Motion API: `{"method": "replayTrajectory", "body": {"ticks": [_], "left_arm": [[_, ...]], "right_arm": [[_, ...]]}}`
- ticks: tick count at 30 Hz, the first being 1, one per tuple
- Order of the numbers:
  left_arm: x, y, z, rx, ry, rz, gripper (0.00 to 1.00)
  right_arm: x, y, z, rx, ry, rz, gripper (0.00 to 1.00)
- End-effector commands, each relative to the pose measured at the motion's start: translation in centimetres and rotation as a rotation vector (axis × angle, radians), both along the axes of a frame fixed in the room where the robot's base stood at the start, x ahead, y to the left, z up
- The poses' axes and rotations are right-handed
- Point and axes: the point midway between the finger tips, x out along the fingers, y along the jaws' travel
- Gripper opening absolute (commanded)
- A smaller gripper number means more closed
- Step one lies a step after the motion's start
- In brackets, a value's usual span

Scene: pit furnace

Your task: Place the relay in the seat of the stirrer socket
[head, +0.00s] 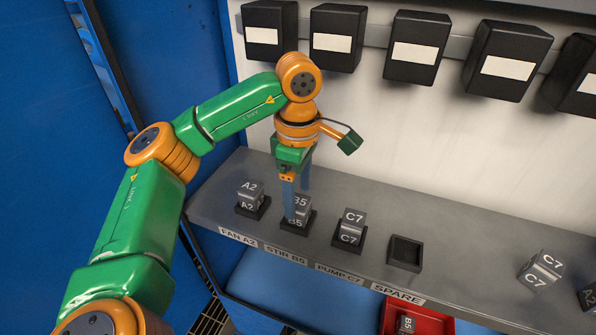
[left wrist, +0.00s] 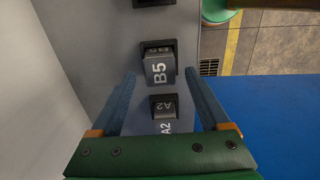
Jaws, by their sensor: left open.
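A dark grey relay marked B5 (head: 301,204) stands in the black stirrer socket (head: 312,226) above the label STIR B5. In the left wrist view the B5 relay (left wrist: 158,66) shows between the fingertips. My left gripper (head: 296,207) points down at this relay. Its blue fingers are open, one on each side, with gaps visible in the wrist view. One finger hides part of the relay in the head view. Whether the relay is fully down in the seat cannot be told. My right gripper is not in view.
Relays A2 (head: 250,193) and C7 (head: 352,225) stand in the neighbouring sockets. The spare socket (head: 405,252) is empty. A loose C7 relay (head: 541,270) lies at the right. A red bin (head: 440,321) below the shelf holds another B5 relay (head: 406,325). Black boxes (head: 416,48) hang behind.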

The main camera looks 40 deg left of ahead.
Motion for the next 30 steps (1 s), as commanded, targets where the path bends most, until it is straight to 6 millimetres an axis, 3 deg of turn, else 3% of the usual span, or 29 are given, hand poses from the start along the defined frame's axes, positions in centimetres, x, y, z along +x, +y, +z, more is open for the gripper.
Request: {"method": "replayTrajectory", "body": {"ticks": [4, 9, 14, 30], "left_arm": [[0.1, 0.0, 5.0, 0.001, -0.005, 0.001, 0.79], [0.1, 0.0, 8.3, 0.002, -0.003, 0.0, 0.79], [0.0, 0.0, 9.1, 0.0, 0.0, 0.0, 0.79], [0.0, 0.0, 9.0, 0.0, 0.0, 0.0, 0.79]], "right_arm": [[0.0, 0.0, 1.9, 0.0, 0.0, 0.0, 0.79], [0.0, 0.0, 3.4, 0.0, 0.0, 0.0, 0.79], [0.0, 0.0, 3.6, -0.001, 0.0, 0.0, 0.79], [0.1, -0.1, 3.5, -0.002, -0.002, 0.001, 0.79]]}}
